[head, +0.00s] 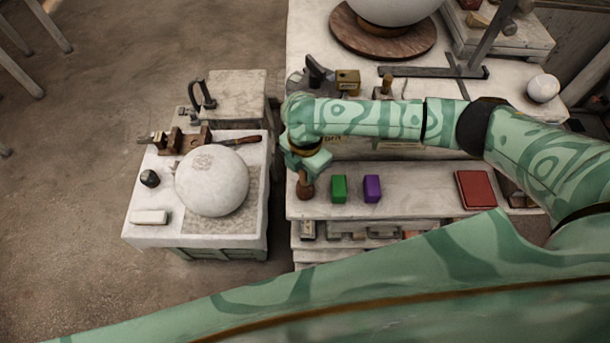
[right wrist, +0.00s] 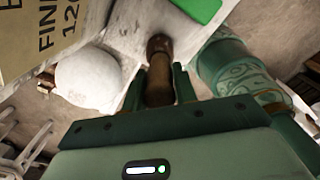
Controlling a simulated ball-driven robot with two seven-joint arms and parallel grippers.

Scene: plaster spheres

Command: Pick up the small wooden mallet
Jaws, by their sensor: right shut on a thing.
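The small wooden mallet (head: 306,190) is brown and shows below my right gripper (head: 305,166), over the left end of the low white shelf. In the right wrist view the mallet (right wrist: 159,50) stands between the two fingers of my right gripper (right wrist: 159,82), which are shut on it. Its rounded end points away from the palm, and the palm edge hides its near part. I cannot tell whether the mallet touches the shelf. My left gripper is not in view.
On the shelf (head: 420,185), right of the mallet, are a green block (head: 339,189), a purple block (head: 372,188) and a red book-like item (head: 474,190). A separate stand (head: 250,232) at left carries a large white sphere (head: 212,181). Metal tools lie on the upper table.

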